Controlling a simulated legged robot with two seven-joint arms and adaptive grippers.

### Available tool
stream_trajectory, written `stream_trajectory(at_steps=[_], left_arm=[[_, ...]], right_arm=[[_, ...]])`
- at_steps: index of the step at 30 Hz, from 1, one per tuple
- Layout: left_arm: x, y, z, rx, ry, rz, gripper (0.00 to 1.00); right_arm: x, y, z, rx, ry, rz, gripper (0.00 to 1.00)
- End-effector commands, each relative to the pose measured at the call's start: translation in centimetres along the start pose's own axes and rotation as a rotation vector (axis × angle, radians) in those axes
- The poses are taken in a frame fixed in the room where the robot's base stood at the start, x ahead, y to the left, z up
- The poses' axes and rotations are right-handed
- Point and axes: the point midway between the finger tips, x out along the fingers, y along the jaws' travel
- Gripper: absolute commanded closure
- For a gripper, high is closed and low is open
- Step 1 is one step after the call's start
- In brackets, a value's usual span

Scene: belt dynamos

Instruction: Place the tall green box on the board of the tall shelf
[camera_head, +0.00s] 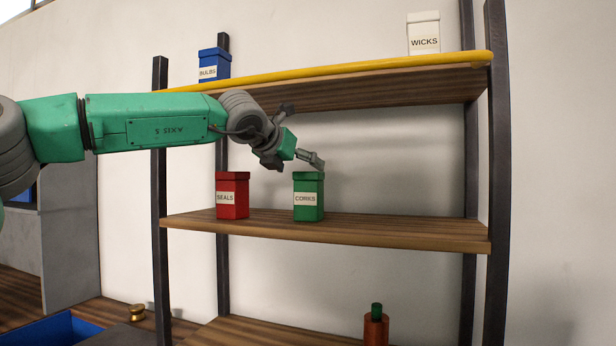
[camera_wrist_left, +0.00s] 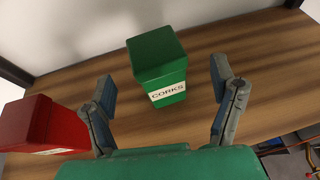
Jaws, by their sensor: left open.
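The tall green box (camera_head: 308,200), labelled CORKS, stands upright on the middle wooden board (camera_head: 400,232) of the tall shelf. It also shows in the left wrist view (camera_wrist_left: 160,75), with nothing gripping it. My left gripper (camera_head: 293,162) is open and empty, just above the box's top in the head view. In the left wrist view its two fingers are spread, one to each side of the box, with gaps between. My right gripper is in neither view.
A red box (camera_head: 232,198) labelled SEALS stands left of the green box, close to one finger in the wrist view. The upper board (camera_head: 350,88) with a yellow edge holds a blue box (camera_head: 214,66) and a white box (camera_head: 423,33). Board right of the green box is clear.

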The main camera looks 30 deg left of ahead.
Motion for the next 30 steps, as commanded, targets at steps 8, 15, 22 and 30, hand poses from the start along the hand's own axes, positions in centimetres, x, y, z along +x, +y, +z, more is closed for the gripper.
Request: stream_trajectory(at_steps=[8, 15, 22, 30], left_arm=[[-5.7, -0.4, 0.1, 0.002, -0.004, -0.001, 0.21], [-7.3, -0.3, 0.0, 0.001, 0.001, 0.0, 0.21], [-7.3, 0.0, 0.0, 0.0, 0.001, 0.0, 0.21], [-7.3, -0.1, 0.0, 0.001, 0.0, 0.0, 0.21]], right_arm=[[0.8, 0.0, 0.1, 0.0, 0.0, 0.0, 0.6], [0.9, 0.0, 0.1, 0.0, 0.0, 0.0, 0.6], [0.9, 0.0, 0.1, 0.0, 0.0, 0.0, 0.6], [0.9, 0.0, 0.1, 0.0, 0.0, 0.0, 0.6]])
